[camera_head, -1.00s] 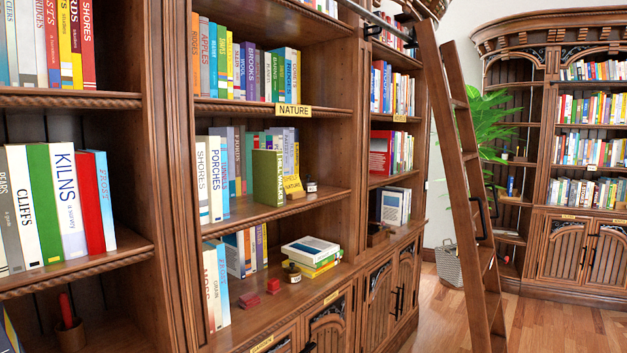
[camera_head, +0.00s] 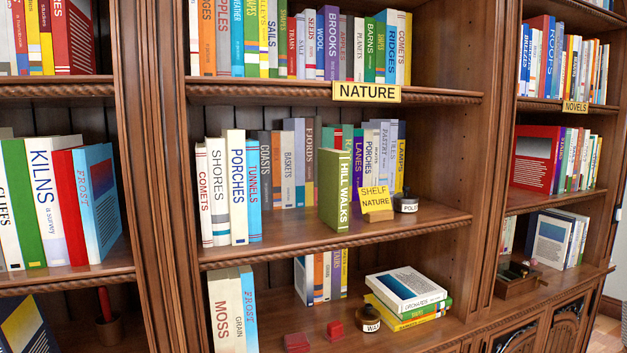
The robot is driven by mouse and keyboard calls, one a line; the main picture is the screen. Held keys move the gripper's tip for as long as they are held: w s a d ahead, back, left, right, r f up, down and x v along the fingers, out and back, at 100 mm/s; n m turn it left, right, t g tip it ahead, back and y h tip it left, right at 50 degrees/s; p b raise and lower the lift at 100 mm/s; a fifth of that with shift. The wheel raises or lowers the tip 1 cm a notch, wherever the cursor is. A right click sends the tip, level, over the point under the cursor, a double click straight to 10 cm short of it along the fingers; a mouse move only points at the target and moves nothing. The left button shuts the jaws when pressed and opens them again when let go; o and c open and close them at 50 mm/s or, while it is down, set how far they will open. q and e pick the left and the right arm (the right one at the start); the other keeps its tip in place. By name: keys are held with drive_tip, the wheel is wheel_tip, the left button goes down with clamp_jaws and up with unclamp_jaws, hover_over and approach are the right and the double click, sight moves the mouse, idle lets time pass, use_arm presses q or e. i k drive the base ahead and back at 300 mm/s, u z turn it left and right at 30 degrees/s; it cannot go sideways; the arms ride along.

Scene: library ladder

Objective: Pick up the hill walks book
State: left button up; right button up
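The hill walks book (camera_head: 337,191) is green with "HILL WALKS" in white on its spine. It stands upright near the front edge of the middle shelf of the nature bookcase, apart from the row of books behind it. A yellow "SHELF NATURE" sign (camera_head: 376,199) on a small wooden block is just to its right. Neither of my grippers is in view.
A small dark jar (camera_head: 406,203) stands right of the sign. Books including Porches (camera_head: 237,187) and Tunnels (camera_head: 253,188) stand to the left, with bare shelf between (camera_head: 285,233). Below are stacked books (camera_head: 408,288), a jar (camera_head: 368,318) and red blocks (camera_head: 297,342). The shelf above overhangs.

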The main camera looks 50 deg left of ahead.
sight(333, 166)
drive_tip(key=u, duration=1)
drive_tip(key=i, duration=0.9)
drive_tip(key=u, duration=1.05)
